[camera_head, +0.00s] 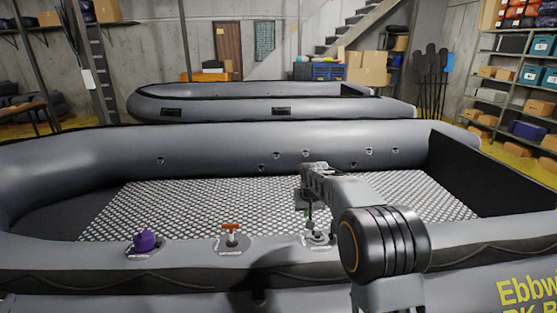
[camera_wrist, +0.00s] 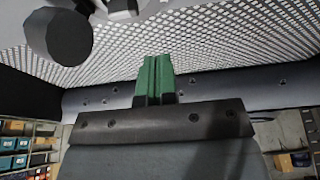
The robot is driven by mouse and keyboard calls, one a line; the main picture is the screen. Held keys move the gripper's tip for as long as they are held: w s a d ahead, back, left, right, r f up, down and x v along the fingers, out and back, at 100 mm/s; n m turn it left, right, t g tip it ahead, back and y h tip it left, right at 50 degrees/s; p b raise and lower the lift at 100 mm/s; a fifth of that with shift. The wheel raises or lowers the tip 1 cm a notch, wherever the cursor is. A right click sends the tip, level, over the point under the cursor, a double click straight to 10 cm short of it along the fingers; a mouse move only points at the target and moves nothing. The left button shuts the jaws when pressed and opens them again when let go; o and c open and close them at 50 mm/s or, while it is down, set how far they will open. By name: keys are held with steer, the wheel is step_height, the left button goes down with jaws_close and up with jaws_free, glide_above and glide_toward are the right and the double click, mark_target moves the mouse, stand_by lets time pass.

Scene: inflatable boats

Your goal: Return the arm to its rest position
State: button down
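My arm reaches from the lower right of the head view over the near tube (camera_head: 190,254) of the grey inflatable boat. Its end, with my gripper (camera_wrist: 157,58), is over the boat near the right-hand valve (camera_head: 318,239). The fingertips are hard to make out in the head view. In the wrist view the two green fingers lie side by side, shut, with nothing visible between them. The chequered boat floor (camera_wrist: 230,45) shows beyond them. A dark round part (camera_wrist: 60,36) and a grey part show at the upper left of the wrist view.
A purple knob (camera_head: 145,240) and a red T-handle (camera_head: 230,231) stand on the near tube, left of my arm. A second grey boat (camera_head: 220,104) lies behind. Shelves (camera_head: 515,85) with boxes stand at the right. Space above the boat's left part is clear.

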steer(key=shift+g, duration=0.6)
steer(key=s, duration=0.2)
steer(key=s+f, duration=0.1)
steer(key=s, duration=0.1)
steer(key=s+f, duration=0.1)
steer(key=s, duration=0.1)
steer(key=shift+d, duration=0.15)
steer(key=s+r+t+b, duration=0.1)
steer(key=s+b, duration=0.1)
steer(key=s, duration=1.1)
steer(key=s+d+r+t+b, duration=0.1)
steer(key=s+r+b, duration=0.1)
steer(key=s, duration=1.1)
steer(key=shift+d, duration=0.2)
steer(key=shift+s, duration=0.15)
